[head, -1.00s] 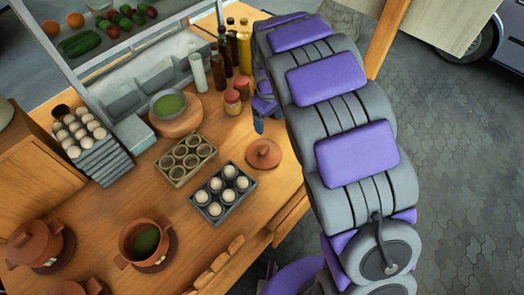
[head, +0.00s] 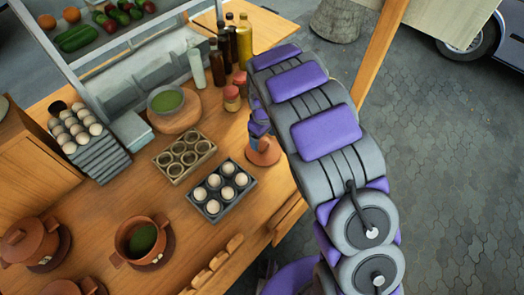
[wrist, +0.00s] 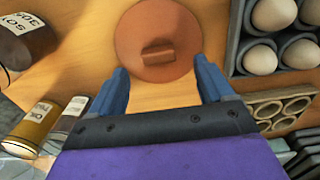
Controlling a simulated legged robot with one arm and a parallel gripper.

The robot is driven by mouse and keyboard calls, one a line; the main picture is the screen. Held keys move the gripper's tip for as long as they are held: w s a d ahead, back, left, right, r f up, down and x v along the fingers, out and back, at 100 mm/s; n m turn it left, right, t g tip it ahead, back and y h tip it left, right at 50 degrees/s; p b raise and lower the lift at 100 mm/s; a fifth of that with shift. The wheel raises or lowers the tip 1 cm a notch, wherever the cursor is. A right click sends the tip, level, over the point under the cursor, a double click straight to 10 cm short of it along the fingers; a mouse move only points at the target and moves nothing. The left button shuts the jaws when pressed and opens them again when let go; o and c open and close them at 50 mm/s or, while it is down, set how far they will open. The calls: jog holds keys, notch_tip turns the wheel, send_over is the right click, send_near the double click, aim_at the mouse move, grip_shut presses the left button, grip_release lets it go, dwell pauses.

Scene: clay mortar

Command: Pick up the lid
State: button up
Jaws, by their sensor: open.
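The lid (head: 265,156) is a round terracotta disc with a small block handle. It lies flat on the wooden counter (head: 120,205), right of the egg tray. My gripper partly covers it in the head view. In the wrist view the lid (wrist: 150,26) is at top centre, its handle upright at its middle. My gripper (wrist: 163,80) is open, with blue fingers apart on either side of the lid's near edge. The handle is just beyond the fingertips. Whether the fingers touch the lid I cannot tell.
A dark tray of eggs (head: 223,190) is close left of the lid, with an empty cup tray (head: 185,157) behind. Jars (head: 232,98) and bottles (head: 244,42) stand behind the gripper. An open pot (head: 141,240) and a lidded pot (head: 30,240) stand front left.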

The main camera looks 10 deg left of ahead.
aim_at(263, 145)
jog(key=shift+d+f, duration=0.25)
jog(key=shift+f, duration=0.3)
jog(key=f, duration=0.1)
jog(key=f+b, duration=0.1)
jog(key=f, duration=0.1)
jog(key=shift+w+a+f, duration=0.15)
jog(key=shift+a+f, duration=0.05)
jog(key=shift+f, duration=0.1)
jog(key=shift+a+f, duration=0.2)
jog(key=shift+f, duration=0.15)
jog(key=shift+d+r, duration=0.1)
jog(key=shift+d, duration=0.15)
jog(key=c, duration=0.5)
jog(key=shift+a, duration=0.1)
jog(key=c, duration=0.7)
jog(key=shift+r, duration=0.1)
